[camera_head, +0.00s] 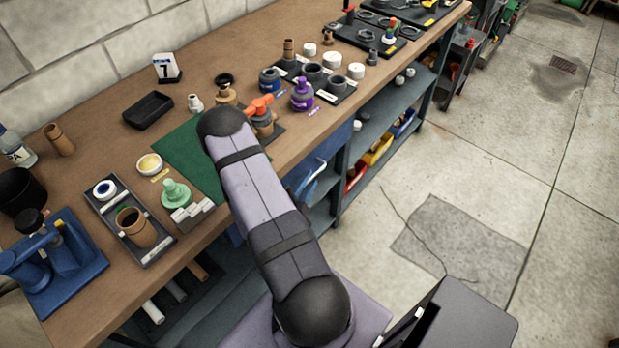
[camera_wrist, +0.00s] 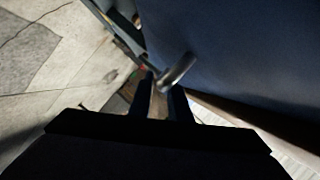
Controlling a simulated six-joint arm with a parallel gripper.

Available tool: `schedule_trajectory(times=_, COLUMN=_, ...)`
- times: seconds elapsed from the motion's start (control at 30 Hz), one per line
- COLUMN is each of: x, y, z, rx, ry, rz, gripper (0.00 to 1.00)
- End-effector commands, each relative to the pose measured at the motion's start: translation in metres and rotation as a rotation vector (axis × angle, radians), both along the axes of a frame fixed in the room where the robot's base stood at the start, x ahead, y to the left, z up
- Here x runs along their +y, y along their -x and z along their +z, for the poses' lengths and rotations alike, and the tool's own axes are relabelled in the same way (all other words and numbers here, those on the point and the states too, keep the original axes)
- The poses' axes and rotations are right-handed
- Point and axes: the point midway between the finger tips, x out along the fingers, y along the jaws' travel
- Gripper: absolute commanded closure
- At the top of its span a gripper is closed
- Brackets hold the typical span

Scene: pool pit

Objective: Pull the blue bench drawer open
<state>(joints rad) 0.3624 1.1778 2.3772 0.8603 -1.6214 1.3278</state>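The blue bench drawer shows as a dark blue front (camera_wrist: 245,45) filling the upper right of the wrist view. A rounded metal handle (camera_wrist: 178,72) stands out from it. My gripper (camera_wrist: 160,85) has two dark fingers, apart with a gap between them. The handle's near end lies at the fingertips, partly over the right finger; I cannot tell whether they touch. In the head view, part of a blue front (camera_head: 328,150) shows under the bench edge, right of my arm. My arm hides the rest, and my gripper is not clearly seen there. I see no open gap at the drawer.
The wooden bench (camera_head: 110,95) carries several fittings and trays along its length. Below it, a shelf (camera_head: 375,140) holds a yellow bin (camera_head: 377,151) and other coloured bins. A dark box-like object (camera_head: 460,318) stands at bottom right.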

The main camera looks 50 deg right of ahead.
Motion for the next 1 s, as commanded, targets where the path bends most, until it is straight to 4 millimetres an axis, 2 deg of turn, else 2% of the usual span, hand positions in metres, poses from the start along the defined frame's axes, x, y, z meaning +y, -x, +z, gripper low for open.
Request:
schedule_trajectory(times=0.2, x=-0.012, y=-0.003, z=-0.003, rx=0.001, ry=0.0, rz=0.0, gripper=0.83)
schedule_trajectory(times=0.53, x=-0.013, y=-0.004, z=-0.003, rx=0.001, ry=0.0, rz=0.001, gripper=0.83)
schedule_trajectory(times=0.6, x=-0.013, y=-0.004, z=-0.003, rx=0.001, ry=0.0, rz=0.001, gripper=1.0)
schedule_trajectory(times=0.77, x=-0.013, y=-0.004, z=-0.003, rx=0.001, ry=0.0, rz=0.001, gripper=1.0)
schedule_trajectory(times=0.87, x=-0.014, y=0.002, z=-0.004, rx=0.004, ry=0.001, rz=-0.002, gripper=1.0)
schedule_trajectory(times=1.0, x=-0.015, y=0.026, z=-0.005, rx=0.008, ry=0.002, rz=-0.005, gripper=1.0)
